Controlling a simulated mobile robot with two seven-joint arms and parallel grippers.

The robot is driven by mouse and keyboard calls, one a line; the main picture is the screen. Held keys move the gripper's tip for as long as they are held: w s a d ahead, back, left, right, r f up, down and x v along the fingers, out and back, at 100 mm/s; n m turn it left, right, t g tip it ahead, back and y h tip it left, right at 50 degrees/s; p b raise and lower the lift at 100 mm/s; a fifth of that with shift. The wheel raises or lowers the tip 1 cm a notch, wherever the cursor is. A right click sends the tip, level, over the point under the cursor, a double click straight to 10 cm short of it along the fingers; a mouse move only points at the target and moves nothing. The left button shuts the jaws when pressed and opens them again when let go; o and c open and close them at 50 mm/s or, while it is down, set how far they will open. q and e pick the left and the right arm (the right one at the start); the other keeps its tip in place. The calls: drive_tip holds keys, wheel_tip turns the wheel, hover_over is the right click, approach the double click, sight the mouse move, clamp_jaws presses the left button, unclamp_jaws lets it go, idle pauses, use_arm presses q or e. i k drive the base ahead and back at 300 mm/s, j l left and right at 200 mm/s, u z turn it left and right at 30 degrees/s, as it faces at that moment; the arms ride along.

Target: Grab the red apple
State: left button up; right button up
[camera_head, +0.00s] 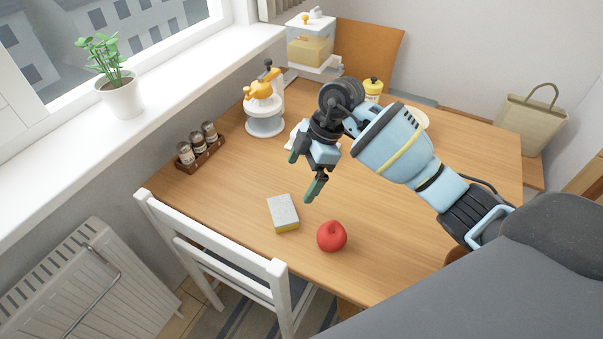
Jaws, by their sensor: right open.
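The red apple (331,236) sits on the wooden table (372,270) near its front edge, just right of a sponge. My right gripper (303,176) is open and empty. It hangs above the table, up and slightly left of the apple in the picture, apart from it. Its fingers are spread, one toward the left and one toward the lower right. My left gripper is not in the view.
A grey and yellow sponge (283,213) lies close to the apple. A spice rack (200,152), a white and orange juicer (264,110) and a yellow-topped bottle (373,87) stand farther back. A white chair (215,255) borders the table's front left.

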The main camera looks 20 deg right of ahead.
sight(332, 236)
drive_tip(key=z, duration=0.9)
